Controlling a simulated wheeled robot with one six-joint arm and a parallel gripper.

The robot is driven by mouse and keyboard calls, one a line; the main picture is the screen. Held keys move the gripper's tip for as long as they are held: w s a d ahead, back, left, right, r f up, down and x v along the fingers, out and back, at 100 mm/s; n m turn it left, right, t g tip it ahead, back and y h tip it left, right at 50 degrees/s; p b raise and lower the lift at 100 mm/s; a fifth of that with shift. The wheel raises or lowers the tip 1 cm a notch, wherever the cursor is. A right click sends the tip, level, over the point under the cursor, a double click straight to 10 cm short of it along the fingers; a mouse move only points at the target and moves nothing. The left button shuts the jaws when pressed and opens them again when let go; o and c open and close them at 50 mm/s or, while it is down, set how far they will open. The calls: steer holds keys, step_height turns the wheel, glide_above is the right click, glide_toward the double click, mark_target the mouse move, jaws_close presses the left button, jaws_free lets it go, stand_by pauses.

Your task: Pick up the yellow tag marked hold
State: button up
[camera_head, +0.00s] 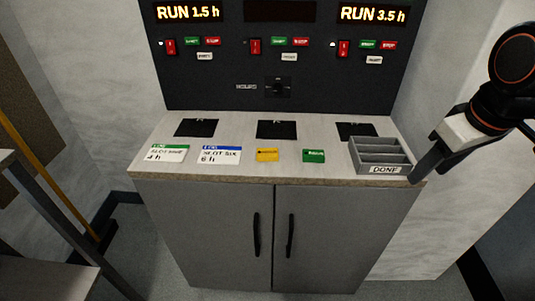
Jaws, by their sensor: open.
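A small yellow tag (267,155) lies flat near the front edge of the grey counter (235,172). Its lettering is too small to read. A green tag (313,156) lies to its right, and a white card with a blue stripe (219,156) lies to its left. My gripper (423,172) reaches in from the right, beside the counter's right end and the grey tray. It is empty and apart from the yellow tag. Only part of its fingers shows.
A grey divided tray (378,157) labelled DONE stands at the counter's right. A green-striped card (168,153) lies at the left. Black slots (276,130) line the back, below a dark panel (225,85) with switches. A cabinet (235,225) with two doors is below.

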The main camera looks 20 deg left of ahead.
steer(key=w+a+r+n+g, duration=0.1)
steer(key=w+a+r+n, duration=0.25)
steer(key=a, duration=0.35)
steer(key=w+a+r+n+g, duration=0.1)
steer(key=w+a+r+n, duration=0.1)
steer(key=a+r+n, duration=0.45)
step_height(320, 180, up, 4)
steer(key=n+g+h, duration=0.1)
steer(key=n, duration=0.4)
glide_above(267, 152)
step_height(267, 152, down, 18)
steer(key=shift+r, duration=0.2)
steer(key=shift+c, duration=0.5)
steer(key=c, duration=1)
